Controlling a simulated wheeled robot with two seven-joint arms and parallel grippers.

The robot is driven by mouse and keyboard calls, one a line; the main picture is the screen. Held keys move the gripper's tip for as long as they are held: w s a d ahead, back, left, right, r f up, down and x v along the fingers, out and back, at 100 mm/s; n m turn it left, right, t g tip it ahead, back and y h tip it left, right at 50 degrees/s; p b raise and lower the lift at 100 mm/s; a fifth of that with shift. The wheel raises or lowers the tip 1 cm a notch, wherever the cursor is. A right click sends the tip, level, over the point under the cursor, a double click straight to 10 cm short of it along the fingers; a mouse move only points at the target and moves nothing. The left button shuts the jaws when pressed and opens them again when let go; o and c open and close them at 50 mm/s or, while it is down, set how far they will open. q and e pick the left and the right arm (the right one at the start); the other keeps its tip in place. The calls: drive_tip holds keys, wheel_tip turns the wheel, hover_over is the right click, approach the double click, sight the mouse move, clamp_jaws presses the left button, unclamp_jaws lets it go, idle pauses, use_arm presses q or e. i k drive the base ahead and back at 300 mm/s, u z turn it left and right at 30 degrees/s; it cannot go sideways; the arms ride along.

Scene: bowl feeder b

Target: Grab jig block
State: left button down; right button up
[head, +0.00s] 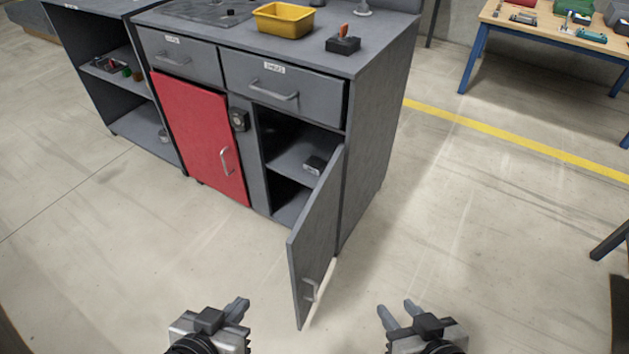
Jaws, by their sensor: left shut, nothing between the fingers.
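A small dark block with a light face (315,163) lies on the shelf inside the grey cabinet, behind the open door; it may be the jig block, but its details are too small to tell. A black block with an orange upright part (343,44) stands on the cabinet top near its right edge. My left gripper (240,305) is shut and empty at the bottom of the head view, left of the door. My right gripper (398,309) is open and empty, right of the door. Both are well apart from the blocks.
The grey cabinet door (317,238) stands swung out towards me, its handle (311,290) near the lower edge. The red door (202,135) and both drawers are closed. A yellow bin (284,20) sits on top. The floor right of the cabinet is clear.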

sight(313, 165)
drive_tip(key=k, duration=0.1)
drive_tip(key=u, duration=1.65)
drive_tip(key=i, duration=3.15)
drive_tip(key=z, duration=2.85)
drive_tip(key=i, duration=0.5)
drive_tip(key=u, duration=0.05)
